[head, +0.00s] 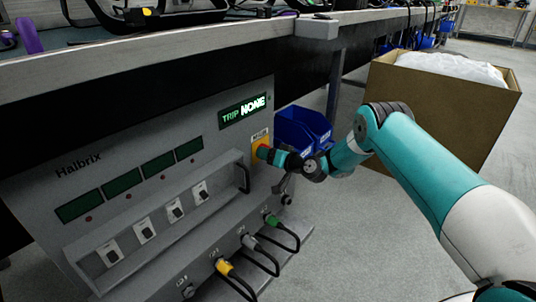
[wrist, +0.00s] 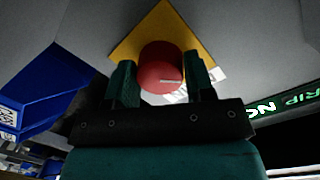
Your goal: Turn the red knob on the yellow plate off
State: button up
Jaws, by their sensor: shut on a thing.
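The yellow plate (head: 261,138) is on the right side of the grey panel's face, below the lit display. In the wrist view the plate (wrist: 157,33) looks like a diamond, with the round red knob (wrist: 160,62) in front of it. A short pale mark shows on the knob near its lower edge. My gripper (wrist: 162,80) has one dark green finger on each side of the knob and is shut on it. In the head view my gripper (head: 267,153) reaches the plate from the right and hides most of the knob.
The grey panel (head: 130,90) has a display (head: 243,110) reading "TRIP NONE", a handle rail (head: 243,178), small switches and plugged cables (head: 275,240) low down. Blue bins (head: 305,125) stand behind my gripper. A cardboard box (head: 435,95) is right. A bench top (head: 150,55) overhangs above.

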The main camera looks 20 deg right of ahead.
jog(key=o, duration=0.9)
jog(key=p+v, duration=0.7)
jog(key=v, duration=1)
jog(key=shift+s+d+p, duration=0.1)
jog(key=shift+s+p, duration=0.1)
jog(key=shift+p, duration=0.2)
